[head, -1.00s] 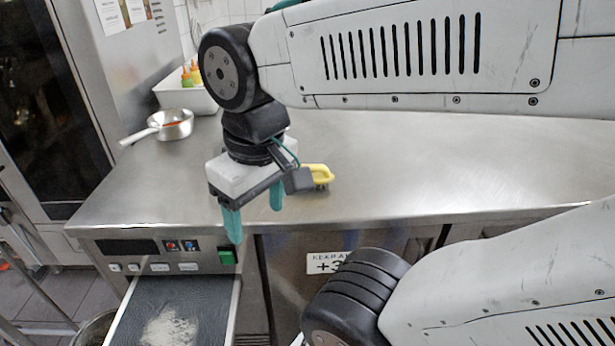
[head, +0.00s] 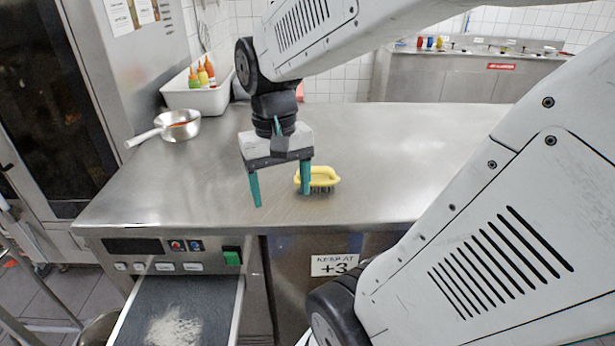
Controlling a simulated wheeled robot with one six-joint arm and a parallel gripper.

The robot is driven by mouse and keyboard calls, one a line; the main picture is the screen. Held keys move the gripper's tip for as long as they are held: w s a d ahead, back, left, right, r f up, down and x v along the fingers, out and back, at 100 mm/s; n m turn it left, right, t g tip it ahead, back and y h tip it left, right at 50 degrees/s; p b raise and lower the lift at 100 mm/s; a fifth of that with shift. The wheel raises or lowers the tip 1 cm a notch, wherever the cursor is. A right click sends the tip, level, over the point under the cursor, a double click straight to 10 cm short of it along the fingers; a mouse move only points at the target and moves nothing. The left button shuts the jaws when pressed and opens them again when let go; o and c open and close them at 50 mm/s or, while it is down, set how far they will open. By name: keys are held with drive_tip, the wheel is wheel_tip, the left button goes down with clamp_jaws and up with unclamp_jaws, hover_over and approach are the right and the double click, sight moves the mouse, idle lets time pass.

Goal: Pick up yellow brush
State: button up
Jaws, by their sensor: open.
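The yellow brush (head: 322,177) lies on the steel counter (head: 400,150), bristles down, with its yellow handle loop on top. My gripper (head: 281,199) is open and empty, with its two teal fingers pointing down. It hangs to the left of the brush in the picture. The right finger overlaps the left end of the brush in the view. I cannot tell whether they touch.
A metal saucepan (head: 179,126) stands at the counter's left. Behind it is a white bin (head: 197,96) with sauce bottles (head: 203,74). An open drawer (head: 240,300) with white powder is below the front edge. The counter right of the brush is clear.

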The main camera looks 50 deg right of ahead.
drive_tip(key=w+d+f+m, duration=0.2)
drive_tip(key=d+f+m, duration=0.1)
drive_tip(key=d+m, duration=0.45)
drive_tip(key=w+d+f+m, duration=0.25)
drive_tip(key=d+m, duration=0.35)
drive_tip(key=d, duration=0.3)
drive_tip(key=m, duration=0.6)
hover_over(316, 167)
drive_tip(key=shift+s+a+t, duration=0.25)
drive_tip(key=shift+s+t, duration=0.05)
drive_tip(key=shift+w+d+m, duration=0.15)
drive_tip(key=shift+w+m, duration=0.05)
drive_tip(key=shift+m, duration=0.95)
wheel_tip(316, 167, down, 8)
drive_tip(key=shift+r, duration=0.15)
drive_tip(key=c, duration=1.2)
drive_tip(key=shift+c, duration=0.2)
